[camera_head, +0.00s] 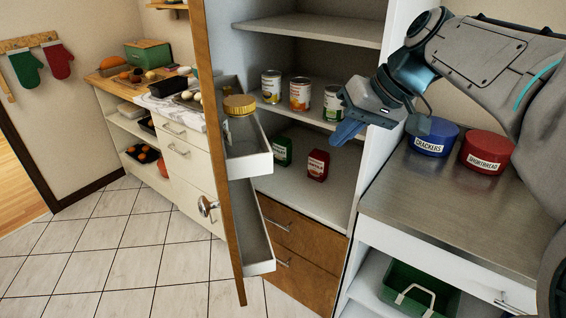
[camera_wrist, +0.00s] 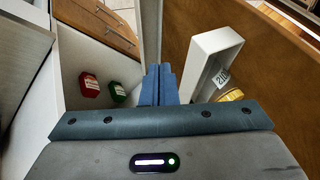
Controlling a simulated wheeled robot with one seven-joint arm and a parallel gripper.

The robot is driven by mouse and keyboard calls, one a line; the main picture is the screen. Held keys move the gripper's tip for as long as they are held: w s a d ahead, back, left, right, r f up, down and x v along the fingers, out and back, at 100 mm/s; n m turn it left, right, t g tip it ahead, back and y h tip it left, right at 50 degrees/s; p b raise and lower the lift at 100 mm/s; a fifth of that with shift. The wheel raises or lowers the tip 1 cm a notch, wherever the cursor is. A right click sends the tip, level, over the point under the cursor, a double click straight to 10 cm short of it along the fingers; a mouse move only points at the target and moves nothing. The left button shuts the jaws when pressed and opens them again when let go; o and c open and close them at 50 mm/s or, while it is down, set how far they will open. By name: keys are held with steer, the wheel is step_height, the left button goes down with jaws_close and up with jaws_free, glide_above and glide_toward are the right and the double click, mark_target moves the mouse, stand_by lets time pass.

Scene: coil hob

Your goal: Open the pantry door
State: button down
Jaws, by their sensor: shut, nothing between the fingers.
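The pantry door (camera_head: 223,150) is a tall brown wooden panel, swung well out from the pantry and seen nearly edge-on. A round metal knob (camera_head: 206,206) is on its outer face. White bins (camera_head: 252,163) are fixed to its inner face, the upper one holding a gold-lidded jar (camera_head: 239,106). In the wrist view the door (camera_wrist: 270,75) fills the right side. My gripper (camera_head: 345,133) is shut and empty, in front of the pantry shelves, right of the door and apart from the knob. In the wrist view its blue fingers (camera_wrist: 158,80) are together, left of the bin.
Several cans, including one at the left (camera_head: 271,87), stand on a pantry shelf. A red tin (camera_head: 317,165) and a green tin (camera_head: 282,151) sit lower. A steel counter (camera_head: 450,205) with blue (camera_head: 436,137) and red (camera_head: 487,152) canisters is at right. Tiled floor (camera_head: 110,245) is clear at left.

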steer(key=w+a+f, duration=0.2)
steer(key=a+f, duration=0.1)
steer(key=a, duration=0.2)
steer(key=w+a+f+n, duration=0.1)
steer(key=a+f, duration=0.2)
steer(key=a, duration=0.2)
steer(key=shift+w+y, duration=0.4)
